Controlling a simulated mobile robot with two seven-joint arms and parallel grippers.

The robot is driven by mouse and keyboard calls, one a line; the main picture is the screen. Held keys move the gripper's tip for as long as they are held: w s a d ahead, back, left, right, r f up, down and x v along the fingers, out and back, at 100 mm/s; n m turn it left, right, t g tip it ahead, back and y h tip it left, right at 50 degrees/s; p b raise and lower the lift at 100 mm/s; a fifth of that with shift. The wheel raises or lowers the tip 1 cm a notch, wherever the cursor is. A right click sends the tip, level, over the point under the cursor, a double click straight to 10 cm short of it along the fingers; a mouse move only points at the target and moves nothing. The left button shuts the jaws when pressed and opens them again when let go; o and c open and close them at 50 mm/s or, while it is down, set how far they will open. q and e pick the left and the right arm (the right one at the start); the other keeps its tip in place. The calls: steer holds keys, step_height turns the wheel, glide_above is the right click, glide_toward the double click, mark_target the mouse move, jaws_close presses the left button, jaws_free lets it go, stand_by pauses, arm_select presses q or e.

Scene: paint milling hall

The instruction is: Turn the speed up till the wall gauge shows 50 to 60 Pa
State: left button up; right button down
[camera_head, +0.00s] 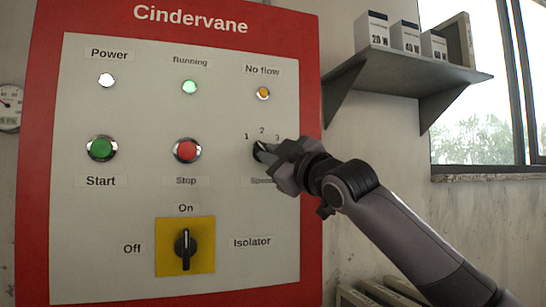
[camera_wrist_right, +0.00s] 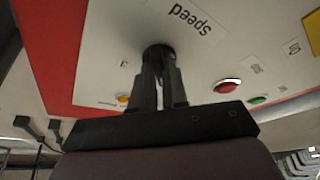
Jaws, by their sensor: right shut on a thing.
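The speed knob (camera_head: 260,148) is a small black dial marked 1, 2, 3 on the white panel (camera_head: 130,215) of the red-edged Cindervane cabinet. My right gripper (camera_head: 272,157) is shut on the knob and partly hides it and its Speed label. In the right wrist view the knob (camera_wrist_right: 158,54) sits between the finger ends. The wall gauge (camera_head: 9,107) is a round white dial cut off at the left edge; its reading is too small to tell. My left gripper is not in view.
The Running lamp (camera_head: 189,87) glows green and the No flow lamp (camera_head: 263,93) is amber. The green Start button (camera_head: 101,147), red Stop button (camera_head: 187,150) and Isolator switch (camera_head: 185,249), pointing to On, are left of my gripper. A shelf (camera_head: 405,75) with boxes is at upper right.

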steer(key=shift+s+a+f+m+t+h+b, duration=0.15)
steer(key=shift+m+t+h, duration=0.55)
steer(key=shift+m, duration=1.3)
steer(key=shift+w+a+m+t+h+b, duration=0.15)
steer(key=shift+m+t+h, duration=0.55)
steer(key=shift+m, duration=1.3)
steer(key=shift+s+a+f+m+t+h+b, duration=0.15)
steer(key=shift+m+t+h, duration=0.25)
steer(key=shift+m+h, duration=1.05)
steer(key=shift+d+r+m+y, duration=0.1)
steer(key=shift+m+y, duration=0.35)
steer(key=shift+m, duration=0.3)
steer(key=c, duration=1.1)
jaws_free()
steer(key=shift+c, duration=0.2)
